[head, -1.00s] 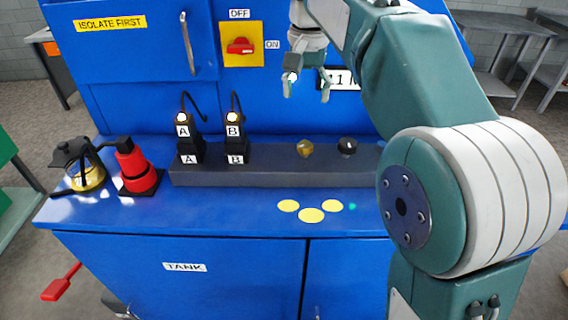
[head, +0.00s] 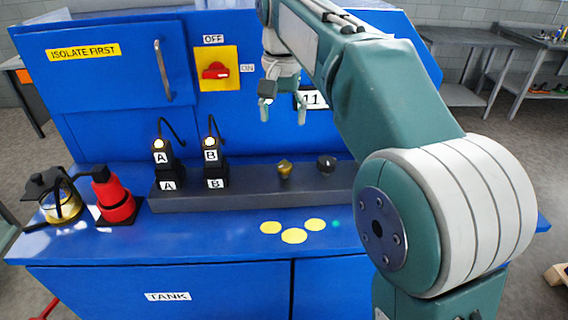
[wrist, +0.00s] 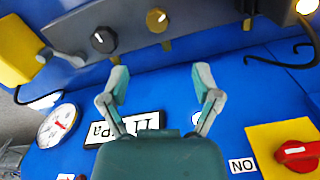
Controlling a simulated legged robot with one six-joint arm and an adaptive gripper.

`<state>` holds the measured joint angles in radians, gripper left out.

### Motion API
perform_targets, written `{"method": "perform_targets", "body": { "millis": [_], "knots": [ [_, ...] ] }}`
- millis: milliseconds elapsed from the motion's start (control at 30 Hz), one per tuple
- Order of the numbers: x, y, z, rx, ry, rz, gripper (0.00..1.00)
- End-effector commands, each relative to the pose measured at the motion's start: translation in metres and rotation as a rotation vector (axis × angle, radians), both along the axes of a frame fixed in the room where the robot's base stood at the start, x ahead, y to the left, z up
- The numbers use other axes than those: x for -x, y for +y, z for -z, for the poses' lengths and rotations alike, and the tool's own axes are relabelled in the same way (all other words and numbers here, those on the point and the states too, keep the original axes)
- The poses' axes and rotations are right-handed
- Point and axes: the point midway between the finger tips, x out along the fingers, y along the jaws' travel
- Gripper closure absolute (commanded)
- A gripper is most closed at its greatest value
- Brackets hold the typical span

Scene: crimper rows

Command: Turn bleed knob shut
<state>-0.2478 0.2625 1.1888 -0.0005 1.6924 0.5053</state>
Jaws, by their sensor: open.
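Two knobs stand on the dark grey bar (head: 240,192) on the blue bench: a gold knob (head: 285,169) and, right of it, a black knob (head: 326,164) with a pale mark. I see no label telling which is the bleed knob. In the wrist view, turned about, the gold knob (wrist: 157,19) is at the top middle and the black knob (wrist: 103,40) left of it. My gripper (head: 283,112) is open and empty, fingers down, appearing above the gold knob in the head view. Its fingers (wrist: 160,78) touch neither knob.
Two black lamp units marked A (head: 163,165) and B (head: 214,165) stand on the bar's left. A red bottle (head: 113,197) and a glass pot (head: 62,203) are farther left. A red switch (head: 215,71) and gauge (wrist: 57,126) are behind. Yellow discs (head: 294,236) lie in front.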

Motion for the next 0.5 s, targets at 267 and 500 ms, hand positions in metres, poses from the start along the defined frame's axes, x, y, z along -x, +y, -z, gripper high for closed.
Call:
{"method": "perform_targets", "body": {
  "millis": [267, 500],
  "knots": [
    [0.001, -0.002, 0.022, 0.000, 0.000, 0.000, 0.19],
    [0.002, -0.002, 0.066, -0.001, 0.002, 0.000, 0.19]
  ]
}}
